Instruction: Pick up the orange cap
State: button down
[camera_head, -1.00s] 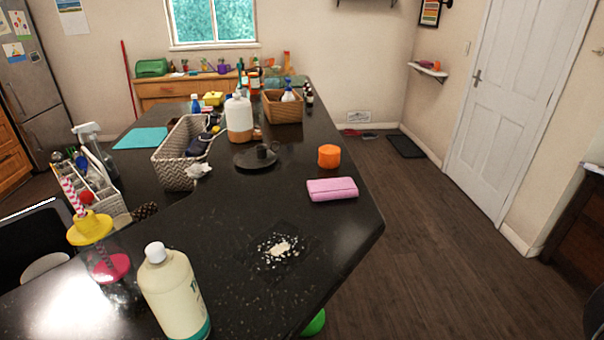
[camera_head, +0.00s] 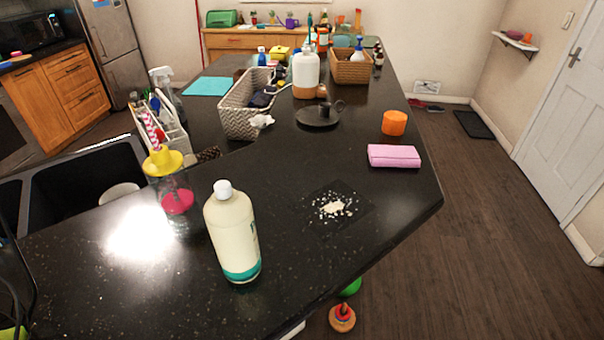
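The orange cap (camera_head: 395,122) looks like a short, wide orange cylinder. It stands on the black countertop (camera_head: 290,200) near its right edge, just behind a pink folded cloth or sponge (camera_head: 394,156). Nothing covers it. My gripper is not in view.
A cream bottle (camera_head: 232,232) stands at the front. A yellow-topped tumbler with a straw (camera_head: 164,161) and the sink (camera_head: 85,182) are at left. The floor at right (camera_head: 500,240) is clear.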

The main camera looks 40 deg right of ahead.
aim_at(394, 123)
jog(key=z, duration=0.4)
jog(key=k+z, duration=0.1)
jog(key=z, duration=0.35)
jog(key=k+z, duration=0.1)
jog(key=z, duration=0.7)
